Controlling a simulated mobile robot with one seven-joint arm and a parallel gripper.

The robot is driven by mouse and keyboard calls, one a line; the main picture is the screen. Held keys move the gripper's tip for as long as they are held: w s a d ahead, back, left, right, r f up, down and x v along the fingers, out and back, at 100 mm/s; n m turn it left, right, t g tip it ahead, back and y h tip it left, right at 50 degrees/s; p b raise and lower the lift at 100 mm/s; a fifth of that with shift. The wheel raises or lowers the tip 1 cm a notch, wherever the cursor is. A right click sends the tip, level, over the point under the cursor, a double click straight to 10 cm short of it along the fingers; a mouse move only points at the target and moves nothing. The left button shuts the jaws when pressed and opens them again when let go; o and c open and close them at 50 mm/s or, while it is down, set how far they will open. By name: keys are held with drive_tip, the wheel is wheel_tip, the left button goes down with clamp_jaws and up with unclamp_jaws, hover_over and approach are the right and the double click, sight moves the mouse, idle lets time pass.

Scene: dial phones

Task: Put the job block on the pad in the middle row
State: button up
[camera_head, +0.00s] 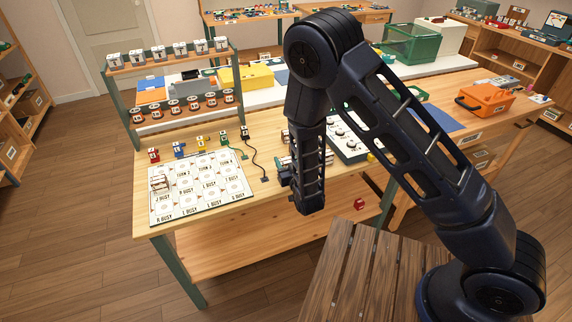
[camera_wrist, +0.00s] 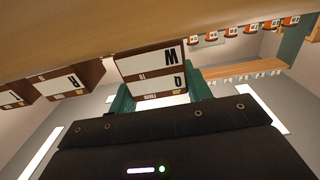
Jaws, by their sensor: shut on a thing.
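In the wrist view my gripper (camera_wrist: 160,98) shows two green fingers around a brown block with white labelled faces (camera_wrist: 152,66); large letters like M and D show on it. In the head view my gripper (camera_head: 286,178) is mostly hidden behind my forearm, right of the white pad board (camera_head: 215,213), so the held block is not clear there. The board lies on the table's left part, with rows of printed pads, some reading TURN or BUSY. I cannot tell which block is the job block.
Other labelled brown blocks (camera_wrist: 75,82) sit left of the held one in the wrist view. Small coloured pieces (camera_head: 179,149) and a black cord (camera_head: 257,165) lie behind and right of the board. A two-tier rack (camera_head: 170,62) stands behind. My arm hides part of the table.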

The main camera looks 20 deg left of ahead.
drive_tip(key=shift+f, duration=0.75)
drive_tip(key=shift+f, duration=0.2)
drive_tip(key=o, duration=1.1)
drive_tip(key=shift+o, duration=0.3)
drive_tip(key=shift+v, duration=2.5)
